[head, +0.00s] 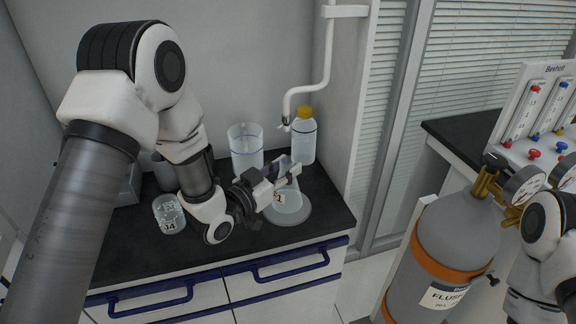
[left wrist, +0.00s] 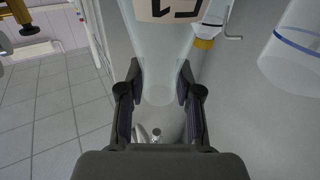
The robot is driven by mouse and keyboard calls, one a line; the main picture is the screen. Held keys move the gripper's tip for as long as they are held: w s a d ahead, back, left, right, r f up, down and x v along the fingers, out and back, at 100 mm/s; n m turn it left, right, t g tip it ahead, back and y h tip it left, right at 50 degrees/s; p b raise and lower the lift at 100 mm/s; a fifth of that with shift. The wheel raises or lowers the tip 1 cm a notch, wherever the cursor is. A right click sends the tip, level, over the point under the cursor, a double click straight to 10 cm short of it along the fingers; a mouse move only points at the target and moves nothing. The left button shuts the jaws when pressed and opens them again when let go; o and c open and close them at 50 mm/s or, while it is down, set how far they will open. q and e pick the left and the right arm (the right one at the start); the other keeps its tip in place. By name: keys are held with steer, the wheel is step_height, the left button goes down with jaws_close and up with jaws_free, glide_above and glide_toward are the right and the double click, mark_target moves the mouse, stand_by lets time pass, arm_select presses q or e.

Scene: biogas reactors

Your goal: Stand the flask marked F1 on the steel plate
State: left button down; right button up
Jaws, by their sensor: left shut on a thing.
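The clear conical flask (head: 289,201) has a label ending in 1 in the head view. Its label, reading F1 upside down, also shows in the left wrist view (left wrist: 172,9). My left gripper (head: 287,174) is shut on the flask's neck, with one finger on each side of it in the left wrist view (left wrist: 158,92). The flask looks upright over the round grey steel plate (head: 291,222) on the black worktop. I cannot tell whether its base touches the plate. My right gripper is out of view.
A beaker marked J4 (head: 169,215) stands left of the gripper. A large beaker (head: 245,152) and a yellow-capped bottle (head: 303,142) stand behind the flask. A white pipe (head: 322,88) hangs above the bottle. A gas cylinder (head: 445,245) stands at right.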

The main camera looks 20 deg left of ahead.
arm_select(q)
steer(key=shift+w+d+f, duration=0.1)
steer(key=shift+w+f, duration=0.1)
steer(key=shift+f, duration=0.25)
steer(key=c, duration=1)
jaws_free()
steer(key=shift+o, duration=1.1)
steer(key=shift+s, duration=0.15)
steer(key=shift+r, duration=0.1)
steer(key=v, duration=1.2)
